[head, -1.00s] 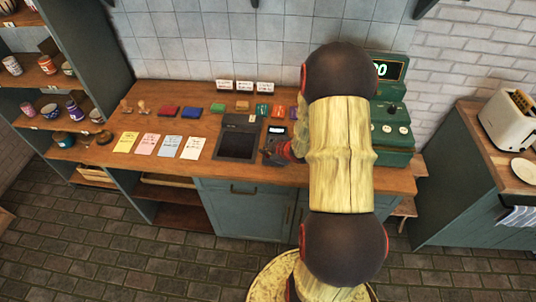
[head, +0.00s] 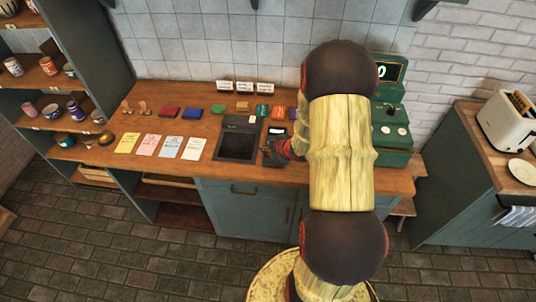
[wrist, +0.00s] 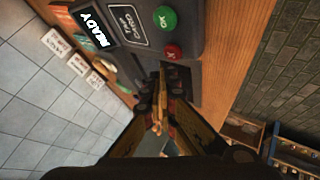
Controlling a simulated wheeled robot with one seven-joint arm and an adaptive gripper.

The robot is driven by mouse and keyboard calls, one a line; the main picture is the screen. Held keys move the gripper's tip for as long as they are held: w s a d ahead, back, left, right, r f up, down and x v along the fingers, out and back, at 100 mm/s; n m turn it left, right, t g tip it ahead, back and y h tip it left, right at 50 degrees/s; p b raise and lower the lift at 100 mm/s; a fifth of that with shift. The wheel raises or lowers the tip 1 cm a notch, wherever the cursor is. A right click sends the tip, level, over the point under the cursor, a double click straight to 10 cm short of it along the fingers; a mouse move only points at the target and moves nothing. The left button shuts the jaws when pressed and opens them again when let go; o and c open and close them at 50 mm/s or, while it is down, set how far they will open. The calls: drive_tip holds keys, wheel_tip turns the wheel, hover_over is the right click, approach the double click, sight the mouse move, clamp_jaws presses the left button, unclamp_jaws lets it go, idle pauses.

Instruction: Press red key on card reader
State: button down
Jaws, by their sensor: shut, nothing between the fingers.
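The dark grey card reader (wrist: 193,25) fills the upper middle of the wrist view. Its screen (wrist: 94,29) reads READY, beside a tap-card panel (wrist: 130,25). The green OK key (wrist: 165,18) and the red X key (wrist: 172,52) stick up from its face. My gripper (wrist: 162,76) is shut and empty, its tips just below the red key in the picture. I cannot tell whether they touch the reader. In the head view, my gripper (head: 268,149) is over the reader (head: 277,133), which my arm partly hides.
A dark tray-like pad (head: 238,143) lies left of the reader on the wooden counter (head: 215,172). Coloured notes (head: 170,146) and small coloured blocks lie farther left. A green cash register (head: 393,135) stands on the right. Small white cards (head: 245,87) stand at the back.

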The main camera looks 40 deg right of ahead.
sight(267, 155)
drive_tip(key=shift+r, duration=0.1)
wheel_tip(267, 155, up, 5)
drive_tip(key=p, duration=0.4)
drive_tip(key=shift+p, duration=0.3)
idle(0.5)
